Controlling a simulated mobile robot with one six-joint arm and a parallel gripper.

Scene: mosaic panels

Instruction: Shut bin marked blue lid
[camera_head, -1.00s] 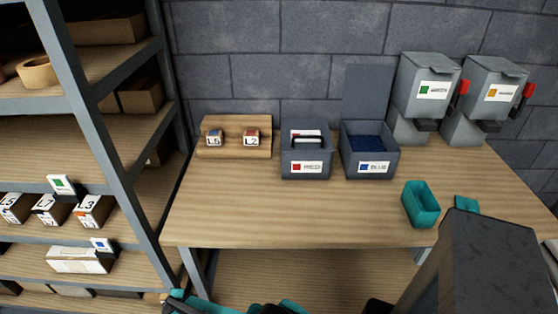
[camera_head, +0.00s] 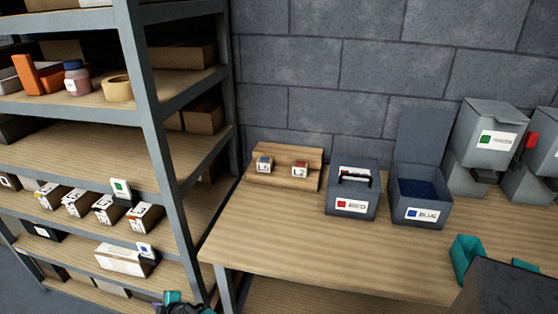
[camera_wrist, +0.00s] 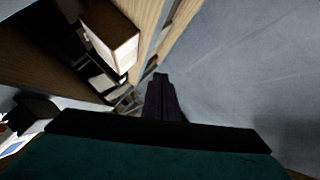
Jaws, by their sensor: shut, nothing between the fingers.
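The grey bin marked blue (camera_head: 402,213) stands on the workbench, with a blue label on its front and blue contents inside. Its lid (camera_head: 424,138) is open and stands upright at the back. My gripper (camera_wrist: 160,82) shows as dark fingers brought together, with nothing between them, in the wrist view. It points toward the floor and the shelving, away from the bench top. In the head view only a teal and black part of my arm shows at the bottom edge, low and well left of the bin; the fingertips cannot be made out there.
The bin marked red (camera_head: 345,204), its lid down with a handle, stands just left of the blue bin. A wooden stand (camera_head: 275,178) holds two small boxes. Grey dispensers (camera_head: 484,140) and a teal tray (camera_head: 466,258) are to the right. Shelving (camera_head: 160,150) fills the left.

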